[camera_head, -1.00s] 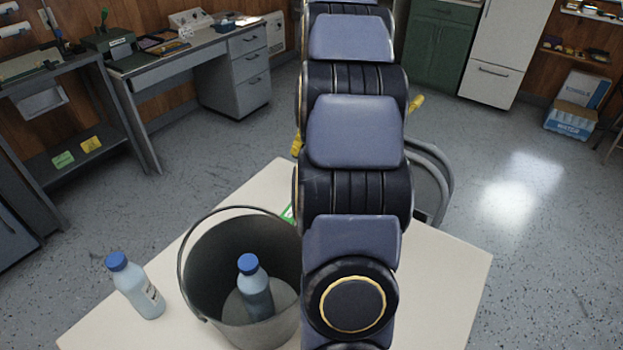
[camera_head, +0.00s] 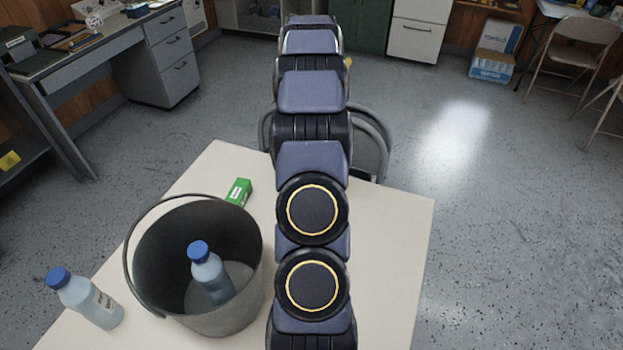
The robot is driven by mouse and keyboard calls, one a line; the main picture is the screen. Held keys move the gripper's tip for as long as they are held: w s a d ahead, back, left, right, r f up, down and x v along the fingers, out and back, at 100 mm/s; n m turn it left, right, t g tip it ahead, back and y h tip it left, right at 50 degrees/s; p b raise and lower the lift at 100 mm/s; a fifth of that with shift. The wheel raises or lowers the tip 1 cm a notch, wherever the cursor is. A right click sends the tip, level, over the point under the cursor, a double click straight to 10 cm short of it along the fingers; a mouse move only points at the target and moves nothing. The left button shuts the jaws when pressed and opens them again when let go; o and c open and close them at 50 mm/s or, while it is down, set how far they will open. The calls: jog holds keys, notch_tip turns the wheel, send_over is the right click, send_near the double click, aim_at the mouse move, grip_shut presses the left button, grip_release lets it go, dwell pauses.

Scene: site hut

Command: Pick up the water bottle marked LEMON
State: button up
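One water bottle (camera_head: 90,303) with a blue cap stands on the table at the lower left, left of the bucket. Its label shows dark print too small to read. A second blue-capped bottle (camera_head: 211,279) is inside the grey bucket (camera_head: 245,305), leaning a little; no label shows on its visible side. I cannot tell which bottle is marked LEMON. My arm rises through the middle of the view, to the right of the bucket. My gripper cannot be seen.
A small green box (camera_head: 239,191) lies on the pale table (camera_head: 390,265) behind the bucket. The table's right side is clear. A chair (camera_head: 372,150) stands behind the table, partly hidden by my arm. The bucket's raised handle (camera_head: 135,275) is beside the left bottle.

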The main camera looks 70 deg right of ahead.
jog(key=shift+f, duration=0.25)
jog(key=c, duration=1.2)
